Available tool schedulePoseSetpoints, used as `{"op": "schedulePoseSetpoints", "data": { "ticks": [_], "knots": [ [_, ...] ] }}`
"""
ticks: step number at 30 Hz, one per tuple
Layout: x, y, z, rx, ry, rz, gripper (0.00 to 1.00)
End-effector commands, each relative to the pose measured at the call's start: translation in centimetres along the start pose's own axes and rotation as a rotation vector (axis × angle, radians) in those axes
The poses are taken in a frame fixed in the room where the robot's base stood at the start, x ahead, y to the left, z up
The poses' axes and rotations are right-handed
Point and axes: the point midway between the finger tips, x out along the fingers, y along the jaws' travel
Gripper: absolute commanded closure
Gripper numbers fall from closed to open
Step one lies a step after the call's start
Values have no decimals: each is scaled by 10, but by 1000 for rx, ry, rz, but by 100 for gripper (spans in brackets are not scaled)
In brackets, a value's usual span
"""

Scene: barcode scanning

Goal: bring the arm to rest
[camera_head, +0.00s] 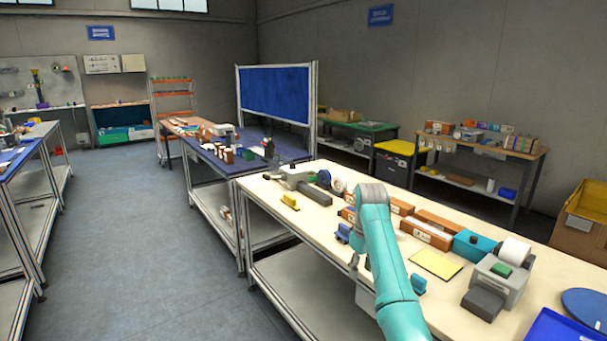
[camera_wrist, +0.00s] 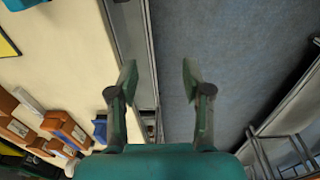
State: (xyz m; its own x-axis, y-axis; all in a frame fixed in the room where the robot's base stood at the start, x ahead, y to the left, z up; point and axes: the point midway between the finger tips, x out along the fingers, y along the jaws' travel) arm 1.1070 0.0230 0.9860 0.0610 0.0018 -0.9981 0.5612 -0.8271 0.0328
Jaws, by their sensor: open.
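My teal arm (camera_head: 385,255) rises from the bottom of the head view and reaches over the near table edge. My gripper (camera_wrist: 158,75) shows in the wrist view with its two fingers spread wide and nothing between them. It hangs over the edge of the cream table (camera_wrist: 75,45), with the grey floor (camera_wrist: 225,50) below on the right. In the head view the gripper is mostly hidden behind the arm.
Brown boxes (camera_head: 426,232), a yellow pad (camera_head: 435,263) and a grey label printer (camera_head: 500,278) stand on the table right of my arm. A blue item (camera_head: 343,232) sits by its front edge. The aisle floor (camera_head: 140,235) at left is clear.

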Motion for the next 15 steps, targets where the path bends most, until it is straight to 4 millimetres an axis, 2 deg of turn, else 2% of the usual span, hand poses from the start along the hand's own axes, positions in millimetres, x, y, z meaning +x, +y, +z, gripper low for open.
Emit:
{"op": "schedulePoseSetpoints", "data": {
  "ticks": [8,15],
  "knots": [
    [80,-7,14,34,56,35,51],
    [177,-24,44,85,147,86,51]
  ]
}}
